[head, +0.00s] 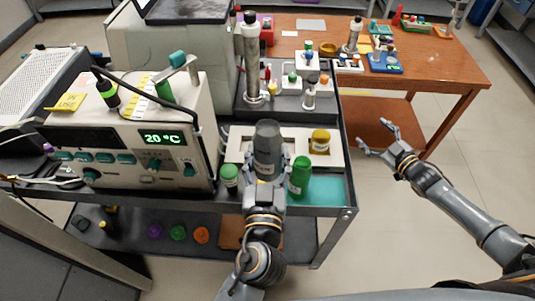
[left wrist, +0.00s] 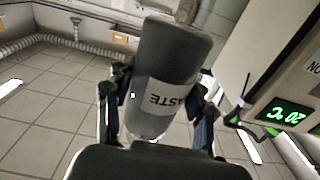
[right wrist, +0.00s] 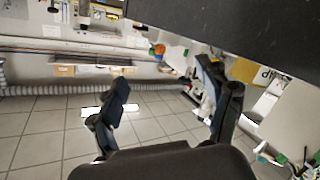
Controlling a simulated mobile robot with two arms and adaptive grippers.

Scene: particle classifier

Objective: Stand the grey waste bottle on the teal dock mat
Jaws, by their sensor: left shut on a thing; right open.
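The grey waste bottle (head: 267,138) is upright over the front of the cart. My left gripper (head: 266,168) is shut around its body; the left wrist view shows the bottle (left wrist: 165,65) between both fingers, its white label partly visible. Its base is hidden in the head view, so I cannot tell whether it touches anything. The teal dock mat (head: 328,189) lies on the cart's front right, right of the bottle. A green bottle (head: 300,177) stands at the mat's left side, close to my left gripper. My right gripper (head: 378,138) is open and empty, right of the cart.
A small green-capped bottle (head: 229,179) stands left of my left gripper. The instrument reading 20 °C (head: 130,140) fills the cart's left. An orange-brown table (head: 440,75) stands behind. The mat's right part is clear.

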